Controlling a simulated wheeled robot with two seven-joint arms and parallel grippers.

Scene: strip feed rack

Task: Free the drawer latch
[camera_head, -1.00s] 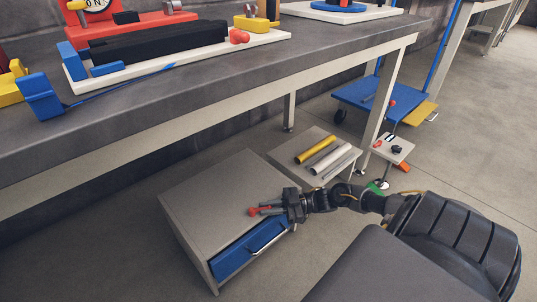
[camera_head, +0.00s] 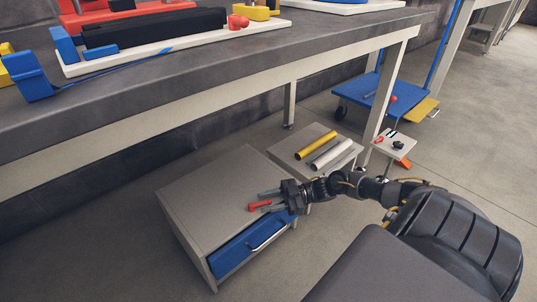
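The red drawer latch (camera_head: 258,206) lies on top of a grey cabinet (camera_head: 208,199), near its front right edge. My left gripper is not in view.
A long workbench (camera_head: 230,75) with red, blue, black and yellow fixtures stands above and behind the cabinet. A low stand (camera_head: 305,176) with yellow and pale tubes is to the right. A small white stand (camera_head: 386,148) and a blue cart (camera_head: 352,90) are further right.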

